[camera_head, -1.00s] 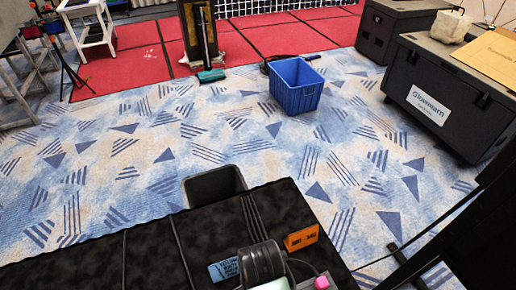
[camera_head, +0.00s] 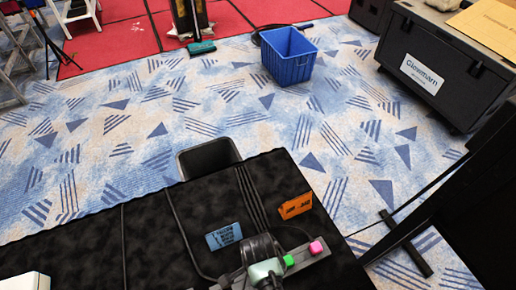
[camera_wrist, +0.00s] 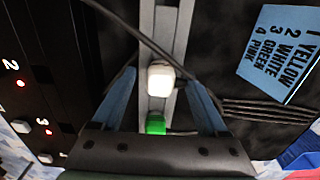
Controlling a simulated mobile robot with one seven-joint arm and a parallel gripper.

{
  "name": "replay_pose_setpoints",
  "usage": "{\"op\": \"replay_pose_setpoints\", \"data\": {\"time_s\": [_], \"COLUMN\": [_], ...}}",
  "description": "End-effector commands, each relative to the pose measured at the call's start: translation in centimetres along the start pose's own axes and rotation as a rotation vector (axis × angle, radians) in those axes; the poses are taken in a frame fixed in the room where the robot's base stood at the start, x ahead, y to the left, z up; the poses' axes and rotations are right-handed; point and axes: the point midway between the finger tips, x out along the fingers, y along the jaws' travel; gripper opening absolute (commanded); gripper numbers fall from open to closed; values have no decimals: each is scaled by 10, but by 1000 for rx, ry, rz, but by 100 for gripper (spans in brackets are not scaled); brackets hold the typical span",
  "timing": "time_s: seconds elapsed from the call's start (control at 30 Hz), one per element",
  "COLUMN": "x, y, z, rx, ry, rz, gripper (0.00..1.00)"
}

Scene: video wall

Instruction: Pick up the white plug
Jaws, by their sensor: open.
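The white plug (camera_wrist: 160,78) sits on a grey strip (camera_wrist: 147,20) near the middle of the wrist view. My gripper (camera_wrist: 161,77) is open, with one blue finger on each side of the white plug and a visible gap to each. A green plug (camera_wrist: 155,124) is on the same strip, closer to the gripper's palm. In the head view, the green plug (camera_head: 289,261) and a pink plug (camera_head: 316,247) show beside my arm, which hides the white plug. I cannot tell how far the fingertips are above the strip.
A blue card (camera_wrist: 282,58) lists yellow, white, green and pink. Black cables (camera_wrist: 130,30) cross near the strip.

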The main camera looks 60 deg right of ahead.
Motion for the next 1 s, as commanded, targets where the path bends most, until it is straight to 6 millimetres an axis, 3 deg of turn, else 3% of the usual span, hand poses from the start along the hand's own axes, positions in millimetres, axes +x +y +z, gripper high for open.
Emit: {"op": "replay_pose_setpoints", "data": {"time_s": [0.2,0.23,0.63,1.0], "x": [1,1,1,-4], "y": [0,0,0,-1], "z": [0,0,0,0], "rx": [0,0,0,0], "ry": [0,0,0,0], "rz": [-1,-1,0,-2], "gripper": [76,73,1,0]}}
